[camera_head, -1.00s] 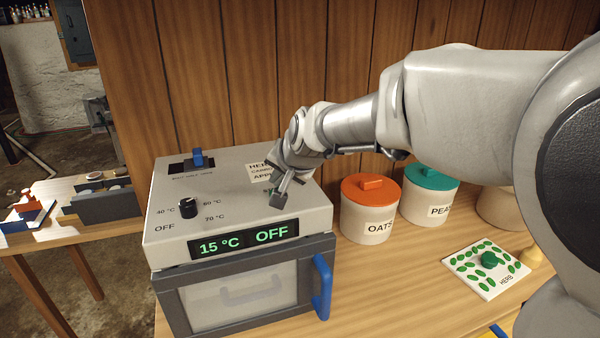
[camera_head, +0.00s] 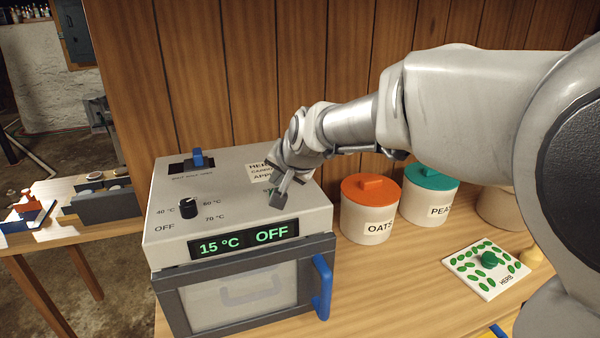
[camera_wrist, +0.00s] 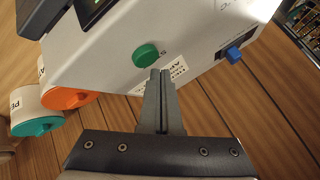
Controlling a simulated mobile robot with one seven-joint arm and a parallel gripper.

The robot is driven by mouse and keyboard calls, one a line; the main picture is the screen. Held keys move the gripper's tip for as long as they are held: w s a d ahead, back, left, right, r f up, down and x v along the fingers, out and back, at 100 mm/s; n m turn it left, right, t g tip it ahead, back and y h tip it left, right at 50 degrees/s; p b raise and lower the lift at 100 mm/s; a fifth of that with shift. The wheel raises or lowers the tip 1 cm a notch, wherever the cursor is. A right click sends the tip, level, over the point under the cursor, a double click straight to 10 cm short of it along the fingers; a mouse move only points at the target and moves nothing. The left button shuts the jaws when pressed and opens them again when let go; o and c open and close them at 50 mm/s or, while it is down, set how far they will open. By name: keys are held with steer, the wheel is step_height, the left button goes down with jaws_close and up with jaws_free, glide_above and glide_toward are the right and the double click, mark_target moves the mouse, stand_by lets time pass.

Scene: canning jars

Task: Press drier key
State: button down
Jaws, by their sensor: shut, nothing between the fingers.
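The drier (camera_head: 215,160) is a pale box on the wooden counter, and its display (camera_head: 244,241) reads 15 °C and OFF. Its round green key (camera_wrist: 145,55) sits on the top panel in the wrist view, beside a partly hidden label. In the head view my gripper mostly hides the key. My gripper (camera_head: 278,199) is shut and empty, pointing down over the right part of the drier's top. In the wrist view its fingertips (camera_wrist: 160,73) appear just beside the green key. I cannot tell whether they touch the panel.
The drier top also has a black knob (camera_head: 188,208) and a blue slider (camera_head: 197,158). A blue handle (camera_head: 322,286) is on the front door. The oats jar (camera_head: 368,215), the peas jar (camera_head: 429,203) and a herb board (camera_head: 474,273) stand to the right.

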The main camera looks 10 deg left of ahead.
steer(key=shift+f, duration=0.15)
steer(key=shift+f+b, duration=0.25)
steer(key=shift+b, duration=0.15)
steer(key=shift+f+b, duration=0.35)
steer(key=shift+f, duration=0.15)
stand_by(0.8)
steer(key=shift+r, duration=0.15)
steer(key=shift+r+p, duration=0.65)
steer(key=shift+r, duration=0.1)
step_height(320, 180, up, 5)
steer(key=p, duration=0.4)
stand_by(0.4)
